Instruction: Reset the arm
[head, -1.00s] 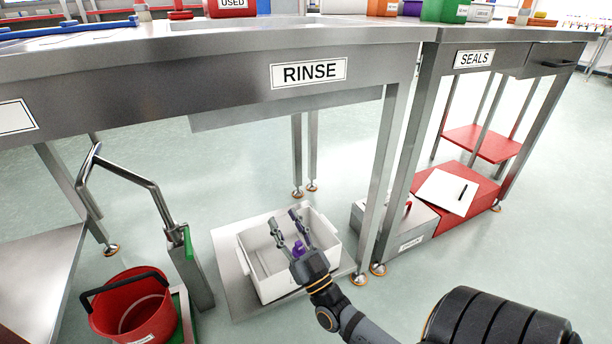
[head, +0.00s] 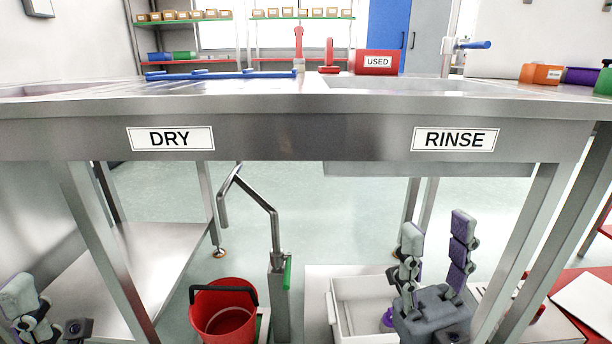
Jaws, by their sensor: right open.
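My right gripper (head: 436,250) is in the lower right of the head view, in front of the table's lower space. Its two fingers point up and stand apart, with nothing between them. A white bin (head: 357,296) is on a low platform behind it, and the gripper hides part of the bin. A small purple object (head: 387,318) shows in the bin beside the gripper. My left gripper (head: 22,300) is only partly in view at the lower left corner. I cannot tell its opening.
A steel table edge (head: 310,140) with DRY and RINSE labels runs across above both grippers. A red bucket (head: 223,312) stands below, next to a bent steel lever (head: 274,215). Table legs (head: 520,255) stand near the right gripper. A red USED box (head: 376,62) is on top.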

